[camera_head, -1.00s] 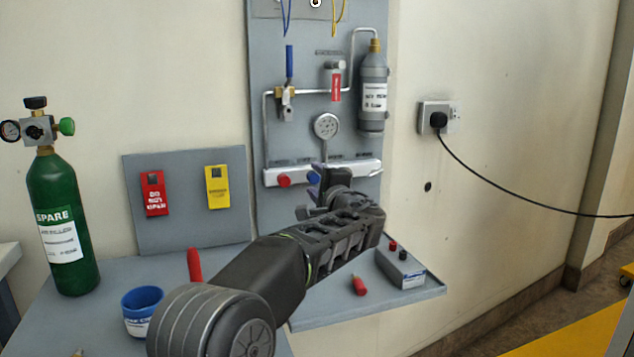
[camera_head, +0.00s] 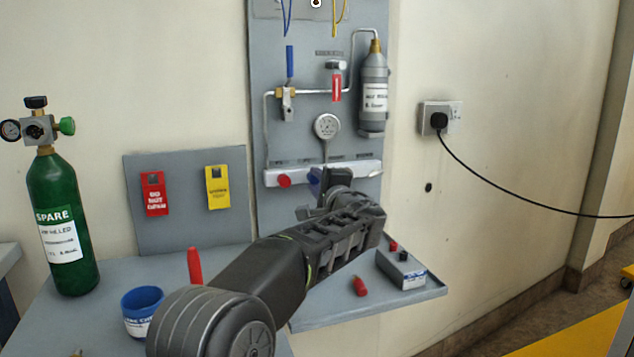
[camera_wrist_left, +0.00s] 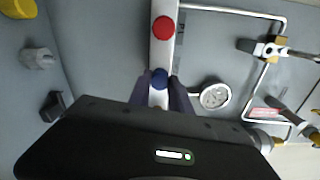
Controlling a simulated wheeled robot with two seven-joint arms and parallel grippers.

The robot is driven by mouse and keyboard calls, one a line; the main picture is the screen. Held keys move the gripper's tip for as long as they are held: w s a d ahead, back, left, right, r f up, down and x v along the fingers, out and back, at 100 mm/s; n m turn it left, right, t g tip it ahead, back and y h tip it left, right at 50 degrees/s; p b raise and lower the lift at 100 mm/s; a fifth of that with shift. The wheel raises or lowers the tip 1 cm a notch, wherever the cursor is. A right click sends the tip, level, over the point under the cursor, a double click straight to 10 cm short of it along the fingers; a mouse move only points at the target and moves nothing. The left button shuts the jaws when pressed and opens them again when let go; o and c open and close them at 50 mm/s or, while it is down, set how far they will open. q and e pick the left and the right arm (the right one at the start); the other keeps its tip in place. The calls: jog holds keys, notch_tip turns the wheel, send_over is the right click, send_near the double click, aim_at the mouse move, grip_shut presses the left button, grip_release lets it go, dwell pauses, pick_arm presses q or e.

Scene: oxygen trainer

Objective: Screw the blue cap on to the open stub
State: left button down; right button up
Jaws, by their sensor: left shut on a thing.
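The white manifold bar (camera_head: 355,173) runs across the lower part of the grey panel, and it shows upright in the left wrist view (camera_wrist_left: 157,55). A red cap (camera_head: 284,181) sits on its left part. The blue cap (camera_wrist_left: 159,77) is between the fingertips of my left gripper (camera_wrist_left: 159,90), in front of the bar. My left gripper also shows in the head view (camera_head: 319,184), shut on the cap and hiding most of it. The stub behind the cap is hidden. I cannot tell whether the cap is seated on it. My right gripper is not in view.
A round gauge (camera_head: 327,126) is just above the bar, with pipes and a grey cylinder (camera_head: 373,95) higher up. Below are a blue cup (camera_head: 141,311), a red-handled tool (camera_head: 194,266) and a grey box (camera_head: 401,268). A green cylinder (camera_head: 63,225) stands left.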

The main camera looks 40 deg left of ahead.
pick_arm(q)
jog(key=m+p, duration=0.2)
jog(key=m, duration=0.1)
jog(key=shift+m, duration=0.3)
jog(key=m+p, duration=0.3)
dwell(0.5)
